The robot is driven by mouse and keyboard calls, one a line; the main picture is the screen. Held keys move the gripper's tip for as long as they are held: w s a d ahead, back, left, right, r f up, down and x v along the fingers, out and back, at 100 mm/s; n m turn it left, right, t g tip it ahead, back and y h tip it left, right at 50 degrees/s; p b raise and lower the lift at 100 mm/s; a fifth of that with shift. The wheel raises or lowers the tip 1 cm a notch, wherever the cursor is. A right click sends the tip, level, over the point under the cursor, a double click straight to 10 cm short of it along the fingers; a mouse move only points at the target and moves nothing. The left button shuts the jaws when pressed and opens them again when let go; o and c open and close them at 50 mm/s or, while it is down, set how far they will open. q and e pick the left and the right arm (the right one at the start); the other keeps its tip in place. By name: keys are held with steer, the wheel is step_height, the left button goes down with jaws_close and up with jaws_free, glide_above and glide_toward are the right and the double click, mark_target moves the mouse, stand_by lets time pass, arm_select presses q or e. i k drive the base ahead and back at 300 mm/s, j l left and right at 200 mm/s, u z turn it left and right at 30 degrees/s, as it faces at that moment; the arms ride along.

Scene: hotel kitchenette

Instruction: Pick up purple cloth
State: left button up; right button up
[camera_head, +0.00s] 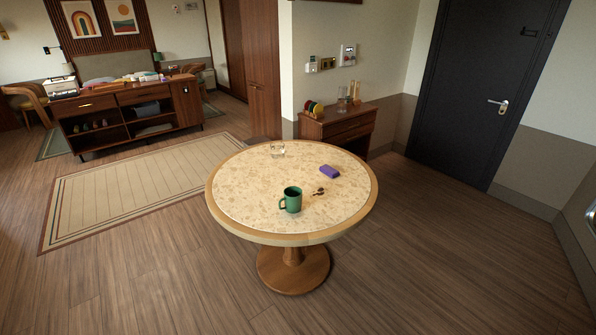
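A small folded purple cloth (329,171) lies on the round table (240,216), right of the middle and toward the back. The table has a speckled pale top, a wooden rim and a single wooden pedestal. Nothing covers the cloth. Neither of my grippers shows in the head view.
A green mug (291,199) stands near the table's front. A clear glass (278,149) stands at the back. Small dark bits (319,191) lie between the mug and the cloth. A cabinet (340,124) is close behind the table. The floor (440,265) at front and right is clear.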

mark_target(330, 173)
steer(key=z, duration=0.4)
steer(key=i+l+u, duration=0.1)
steer(key=u, duration=0.4)
steer(key=i+l+u, duration=0.15)
steer(key=u, duration=0.35)
steer(key=l+u, duration=0.25)
steer(key=u, duration=0.25)
